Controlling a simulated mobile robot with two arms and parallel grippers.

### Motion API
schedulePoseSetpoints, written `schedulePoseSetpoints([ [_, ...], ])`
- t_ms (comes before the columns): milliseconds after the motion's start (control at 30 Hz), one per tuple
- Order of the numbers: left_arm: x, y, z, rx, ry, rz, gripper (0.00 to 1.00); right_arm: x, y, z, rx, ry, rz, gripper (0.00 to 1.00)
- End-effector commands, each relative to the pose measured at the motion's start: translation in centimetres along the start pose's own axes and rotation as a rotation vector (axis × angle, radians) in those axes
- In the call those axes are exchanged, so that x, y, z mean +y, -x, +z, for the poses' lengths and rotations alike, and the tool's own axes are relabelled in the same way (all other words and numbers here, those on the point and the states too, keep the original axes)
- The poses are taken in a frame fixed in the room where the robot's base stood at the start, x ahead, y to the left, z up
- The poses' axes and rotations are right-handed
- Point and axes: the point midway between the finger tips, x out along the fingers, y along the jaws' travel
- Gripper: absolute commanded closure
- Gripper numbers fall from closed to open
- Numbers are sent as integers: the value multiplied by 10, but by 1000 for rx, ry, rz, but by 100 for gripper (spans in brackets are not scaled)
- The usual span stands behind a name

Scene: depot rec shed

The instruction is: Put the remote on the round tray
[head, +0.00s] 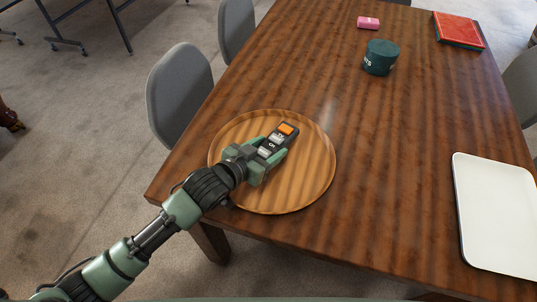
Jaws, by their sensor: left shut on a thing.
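The remote (284,132) is dark grey with an orange patch at its far end and light labels. My left gripper (268,160) is shut on it, with green fingers along its sides. The round tray (310,180) is wooden, with striped grain and a raised rim, near the left front corner of the table. The gripper and remote are over the tray's left-centre part. I cannot tell whether the remote touches the tray. The remote's near end is hidden by the gripper. My right gripper is not in view.
Grey chairs (179,95) stand along the left side. The table's middle is clear.

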Motion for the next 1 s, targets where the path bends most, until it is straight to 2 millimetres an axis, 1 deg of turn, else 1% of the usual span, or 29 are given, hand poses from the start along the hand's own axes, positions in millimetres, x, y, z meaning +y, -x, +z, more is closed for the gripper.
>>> schedulePoseSetpoints([
  [33, 0, -4, 9, -2, 1, 0, 95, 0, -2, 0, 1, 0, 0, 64],
  [100, 1, -8, 19, -2, 2, 0, 95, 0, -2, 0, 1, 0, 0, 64],
  [200, 1, -11, 26, 0, 2, 1, 95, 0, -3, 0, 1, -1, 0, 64],
  [467, 1, -11, 27, 1, 1, 1, 95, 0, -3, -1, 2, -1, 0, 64],
  [600, 0, -13, 30, 1, 1, 1, 95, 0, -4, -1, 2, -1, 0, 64],
  [633, 0, -13, 31, -1, 1, 0, 38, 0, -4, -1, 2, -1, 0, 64],
  [700, 0, -12, 31, -1, 0, 0, 22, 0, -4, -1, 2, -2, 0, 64],
  [1000, 0, -12, 30, -1, 0, 0, 22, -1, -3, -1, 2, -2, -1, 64],
])
